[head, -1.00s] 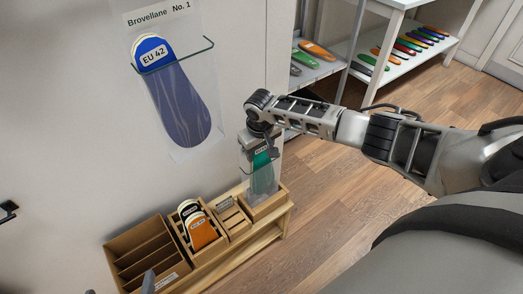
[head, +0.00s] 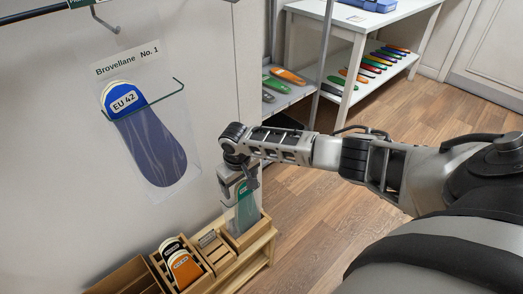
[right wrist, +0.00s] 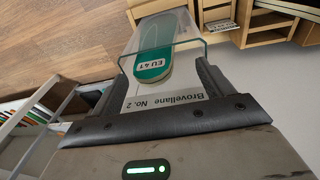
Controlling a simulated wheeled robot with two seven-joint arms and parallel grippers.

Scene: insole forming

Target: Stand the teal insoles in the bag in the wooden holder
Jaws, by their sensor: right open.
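The clear bag (head: 230,217) with the teal insoles (head: 244,209) stands upright in the right-end compartment of the wooden holder (head: 262,235). My right gripper (head: 238,180) is at the bag's top, its jaws open with one finger on each side of the bag. In the right wrist view the bag's card (right wrist: 160,104) reads "Brovellane No. 2" and lies between the open fingers (right wrist: 162,78). The teal insole (right wrist: 152,66) there is labelled EU 41. The bag's lower end is partly hidden by the compartment's wall. My left gripper is not in view.
Orange and black insoles (head: 183,266) stand in another compartment to the left. A bag with blue insoles (head: 150,140) hangs on the wall above. Shelves with several coloured insoles (head: 372,65) stand at the back right. The wooden floor (head: 310,220) right of the holder is clear.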

